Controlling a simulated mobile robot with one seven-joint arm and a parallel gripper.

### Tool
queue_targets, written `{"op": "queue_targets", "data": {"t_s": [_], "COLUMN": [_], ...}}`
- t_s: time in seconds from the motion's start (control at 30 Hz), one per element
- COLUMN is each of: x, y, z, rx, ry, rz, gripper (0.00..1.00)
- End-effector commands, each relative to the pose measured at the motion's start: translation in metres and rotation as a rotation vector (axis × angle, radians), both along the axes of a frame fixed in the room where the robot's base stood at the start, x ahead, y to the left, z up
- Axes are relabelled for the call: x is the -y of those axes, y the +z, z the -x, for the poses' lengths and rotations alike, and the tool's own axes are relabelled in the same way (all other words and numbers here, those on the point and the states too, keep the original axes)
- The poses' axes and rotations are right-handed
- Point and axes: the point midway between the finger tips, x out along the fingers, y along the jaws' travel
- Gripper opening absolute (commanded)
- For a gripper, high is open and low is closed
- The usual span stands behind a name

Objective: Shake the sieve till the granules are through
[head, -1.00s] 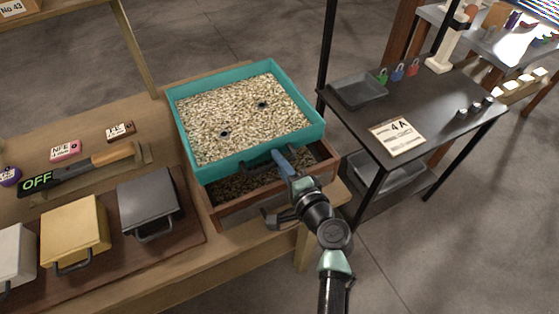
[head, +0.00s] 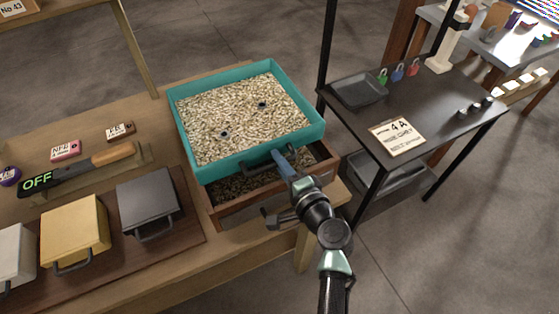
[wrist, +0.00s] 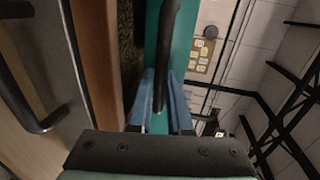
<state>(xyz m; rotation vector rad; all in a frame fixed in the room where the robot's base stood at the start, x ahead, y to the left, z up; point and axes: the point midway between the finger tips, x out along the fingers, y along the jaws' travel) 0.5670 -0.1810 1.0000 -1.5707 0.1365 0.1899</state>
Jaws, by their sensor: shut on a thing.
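The teal sieve (head: 312,136) is full of pale granules (head: 240,115), with two small dark items lying among them. It sits over a brown wooden tray (head: 230,213), set back so the tray's front shows. Granules (head: 250,185) also lie in the shown part of the tray. My gripper (head: 279,157) is shut on the dark handle (head: 258,161) at the sieve's front. In the wrist view the blue fingers (wrist: 160,110) close around the dark handle (wrist: 167,50), beside the teal wall.
Grey (head: 148,200), yellow (head: 75,230) and white (head: 12,255) lidded boxes stand at the left on a brown board. A black handheld detector reading OFF (head: 40,182) lies behind them. A dark side table (head: 450,125) with a shallow tray (head: 358,90) stands to the right.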

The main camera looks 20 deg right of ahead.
Motion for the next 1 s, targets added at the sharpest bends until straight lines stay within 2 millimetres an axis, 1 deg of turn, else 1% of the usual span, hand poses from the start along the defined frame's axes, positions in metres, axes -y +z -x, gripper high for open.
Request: {"op": "queue_targets", "data": {"t_s": [0.07, 0.3, 0.4, 0.5, 0.77, 0.8, 0.93, 1.0], "x": [0.001, 0.002, 0.003, 0.002, 0.002, 0.002, 0.002, 0.002], "y": [-0.001, -0.002, -0.002, 0.0, 0.0, 0.0, 0.0, 0.0], "z": [0.005, 0.043, 0.054, 0.057, 0.057, 0.057, 0.057, 0.057], "rx": [-0.001, -0.003, -0.002, 0.0, 0.0, 0.0, 0.0, 0.0], "ry": [-0.001, -0.003, -0.003, -0.001, -0.001, -0.001, -0.001, -0.001], "rz": [0.001, 0.003, 0.001, -0.001, -0.001, -0.001, -0.001, -0.001], "gripper": [0.0, 0.0, 0.0, 0.0, 0.0, 0.23, 0.46, 0.47]}}
